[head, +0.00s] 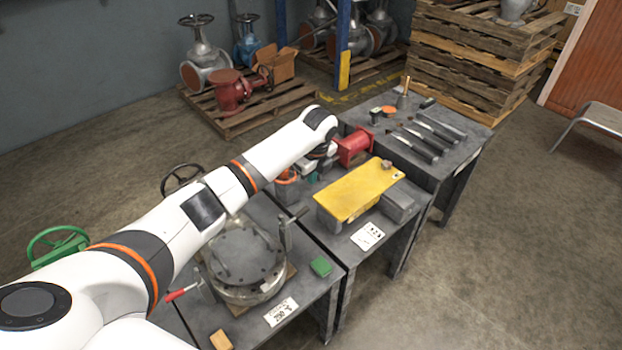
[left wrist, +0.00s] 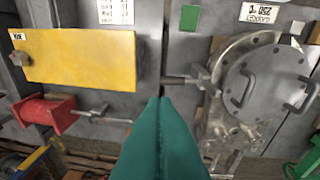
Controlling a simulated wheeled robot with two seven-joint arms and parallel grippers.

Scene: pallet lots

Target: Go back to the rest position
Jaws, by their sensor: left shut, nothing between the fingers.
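My left arm reaches from the lower left over the workbenches in the head view. Its gripper (head: 312,177) is mostly hidden, with a bit of teal finger showing left of the yellow plate (head: 360,188). In the left wrist view, the teal fingers of the left gripper (left wrist: 160,101) are pressed together with nothing between them. They point toward the gap between the yellow plate (left wrist: 80,60) and the round grey flanged cover (left wrist: 270,78). My right gripper is in neither view.
A red cylindrical part (head: 354,147) lies behind the yellow plate. Dark tools (head: 415,143) lie on the far bench.

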